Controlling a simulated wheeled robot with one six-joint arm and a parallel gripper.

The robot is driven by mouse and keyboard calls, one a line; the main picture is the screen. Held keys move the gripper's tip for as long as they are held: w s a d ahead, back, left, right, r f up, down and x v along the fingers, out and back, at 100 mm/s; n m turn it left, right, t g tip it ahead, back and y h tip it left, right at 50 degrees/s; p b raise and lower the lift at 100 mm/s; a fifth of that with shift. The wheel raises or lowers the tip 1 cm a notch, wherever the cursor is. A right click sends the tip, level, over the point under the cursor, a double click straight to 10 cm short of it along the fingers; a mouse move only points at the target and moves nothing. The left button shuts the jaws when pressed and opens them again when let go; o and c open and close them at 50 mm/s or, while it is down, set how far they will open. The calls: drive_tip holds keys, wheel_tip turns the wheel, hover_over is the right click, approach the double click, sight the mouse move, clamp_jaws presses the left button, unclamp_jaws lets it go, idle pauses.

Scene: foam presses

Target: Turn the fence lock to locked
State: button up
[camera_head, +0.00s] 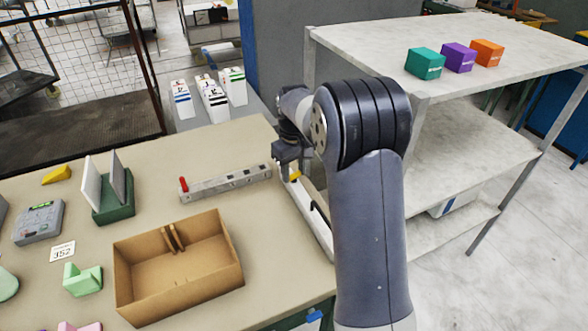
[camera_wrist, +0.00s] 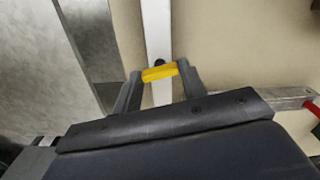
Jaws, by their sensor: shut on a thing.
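A yellow lever (camera_wrist: 160,72) lies across a white rail (camera_wrist: 156,30) in the wrist view, with a dark round pivot beside it. I take this lever for the fence lock. My gripper (camera_wrist: 161,76) is shut on it, one finger at each end. In the head view the yellow lever (camera_head: 295,176) shows small below my gripper (camera_head: 289,172), at the far end of the white rail (camera_head: 314,217) along the table's right edge. My arm hides part of the rail. No lock marking is readable.
A grey metal bar (camera_head: 229,182) with a red knob (camera_head: 183,184) lies left of my gripper. An open cardboard box (camera_head: 128,279) and a green holder (camera_head: 117,212) with two upright plates stand on the table. A white shelf (camera_head: 460,45) stands to the right.

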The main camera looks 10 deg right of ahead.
sight(294, 173)
drive_tip(key=shift+m+p, duration=0.4)
drive_tip(key=shift+m, duration=1)
drive_tip(key=o, duration=1)
drive_tip(key=shift+r, duration=0.15)
wheel_tip(294, 173, up, 11)
drive_tip(key=shift+f, duration=0.2)
